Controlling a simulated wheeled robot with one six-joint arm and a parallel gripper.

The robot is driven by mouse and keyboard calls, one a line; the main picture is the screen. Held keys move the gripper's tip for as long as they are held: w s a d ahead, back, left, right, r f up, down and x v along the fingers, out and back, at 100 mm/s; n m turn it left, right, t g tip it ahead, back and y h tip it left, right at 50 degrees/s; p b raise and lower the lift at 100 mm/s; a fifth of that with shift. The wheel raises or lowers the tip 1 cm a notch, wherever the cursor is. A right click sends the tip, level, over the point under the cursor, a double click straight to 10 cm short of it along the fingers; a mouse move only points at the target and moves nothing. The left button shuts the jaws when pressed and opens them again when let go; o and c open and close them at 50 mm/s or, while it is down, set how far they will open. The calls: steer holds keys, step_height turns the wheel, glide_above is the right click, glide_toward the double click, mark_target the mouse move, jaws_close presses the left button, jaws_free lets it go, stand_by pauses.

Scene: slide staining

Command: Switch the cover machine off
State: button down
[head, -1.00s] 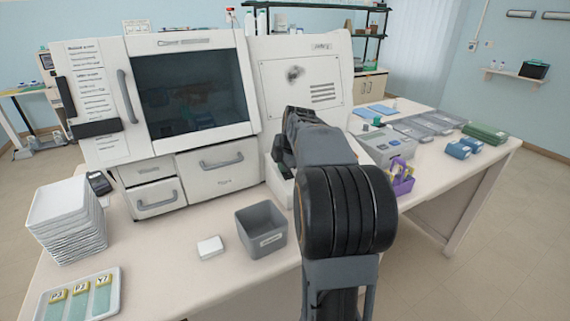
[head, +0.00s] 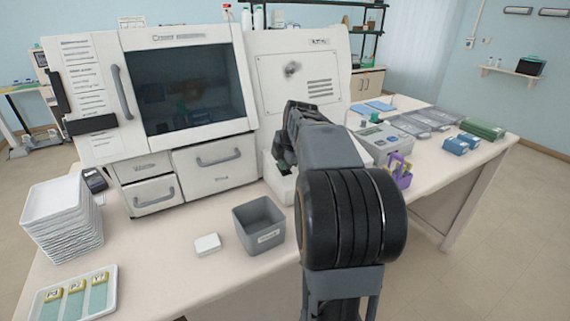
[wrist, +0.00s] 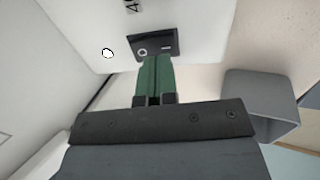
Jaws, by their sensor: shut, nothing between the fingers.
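The cover machine (head: 212,172) is the large white unit with a dark window and drawers at the back left. In the wrist view, a black switch plate (wrist: 170,43) with a round mark and a bar mark is set in a white face. My gripper (wrist: 155,60) has green fingers pressed together, with nothing between them. Its tips are at the lower edge of the switch plate; I cannot tell whether they touch it. In the head view my arm hides most of the gripper, and the switch plate cannot be made out.
A grey bin (head: 252,211) stands in front of the machine, and its side also shows in the wrist view (wrist: 255,95). A small white block (head: 207,244), stacked white trays (head: 62,225) and a slide tray (head: 110,301) are on the left. A purple rack (head: 401,178) is right of my arm.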

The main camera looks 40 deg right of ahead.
steer(key=v, duration=1.2)
steer(key=shift+s+r+p, duration=0.2)
steer(key=shift+s+p, duration=0.25)
steer(key=shift+s, duration=0.05)
steer(key=shift+w+d+r+t+p, duration=0.25)
steer(key=shift+w+r+t+p, duration=0.15)
steer(key=shift+w+p, duration=0.2)
steer(key=shift+f, duration=0.15)
steer(key=x, duration=1.4)
steer(key=shift+d+p, duration=0.1)
steer(key=shift+p, duration=0.25)
